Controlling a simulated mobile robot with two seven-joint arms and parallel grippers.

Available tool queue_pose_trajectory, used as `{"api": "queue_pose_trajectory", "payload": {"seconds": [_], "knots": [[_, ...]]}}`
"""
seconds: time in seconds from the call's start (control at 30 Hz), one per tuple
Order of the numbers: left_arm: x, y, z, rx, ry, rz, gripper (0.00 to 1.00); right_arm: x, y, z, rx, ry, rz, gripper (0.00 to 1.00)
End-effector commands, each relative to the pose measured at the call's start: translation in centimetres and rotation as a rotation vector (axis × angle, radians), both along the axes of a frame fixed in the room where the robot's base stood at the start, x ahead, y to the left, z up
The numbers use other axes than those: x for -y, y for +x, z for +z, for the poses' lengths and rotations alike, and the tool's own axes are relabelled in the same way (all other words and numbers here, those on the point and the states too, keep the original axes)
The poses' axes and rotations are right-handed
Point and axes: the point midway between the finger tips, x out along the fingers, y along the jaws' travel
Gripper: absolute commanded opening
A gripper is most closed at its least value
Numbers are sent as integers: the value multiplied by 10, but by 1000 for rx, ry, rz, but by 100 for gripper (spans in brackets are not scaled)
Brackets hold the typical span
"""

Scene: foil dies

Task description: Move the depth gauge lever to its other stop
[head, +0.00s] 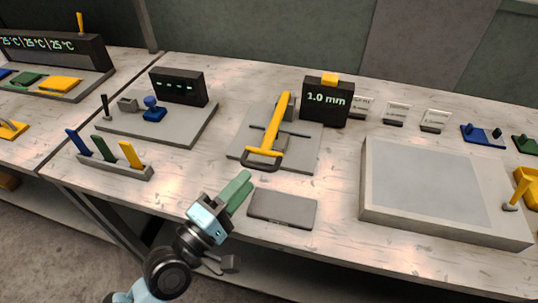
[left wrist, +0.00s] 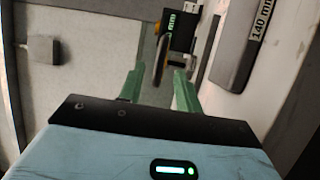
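The depth gauge's black display (head: 327,104), reading 1.0 mm, stands at the back right of a grey base plate (head: 300,158). A small yellow piece (head: 330,79) sits on top of it. A long yellow arm (head: 282,115) with a dark looped handle (head: 262,161) lies over the same plate. I cannot tell for certain which yellow part is the gauge lever. My left gripper (head: 243,186) is in front of the plate, short of the handle. In the left wrist view its green fingers (left wrist: 158,86) are apart and empty, with the handle ahead. My right gripper is out of view.
A dark grey slab (head: 282,207) lies just right of my left gripper. A wide pale tray (head: 375,213) is farther right. A rack with blue, green and yellow tools (head: 115,167) and a second display (head: 178,87) are left. Small labelled plates (head: 396,113) stand behind.

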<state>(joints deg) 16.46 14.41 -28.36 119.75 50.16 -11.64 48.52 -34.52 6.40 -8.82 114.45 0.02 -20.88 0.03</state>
Motion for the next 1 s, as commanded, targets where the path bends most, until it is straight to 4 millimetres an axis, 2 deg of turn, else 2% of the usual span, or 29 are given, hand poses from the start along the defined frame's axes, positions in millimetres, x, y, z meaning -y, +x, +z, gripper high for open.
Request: {"api": "queue_pose_trajectory", "payload": {"seconds": [0.17,0.6,1.0], "knots": [[9,11,4,3,-1,1,34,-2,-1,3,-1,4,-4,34],[46,53,12,1,0,0,34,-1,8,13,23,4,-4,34],[50,58,12,1,1,0,33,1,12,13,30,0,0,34]]}}
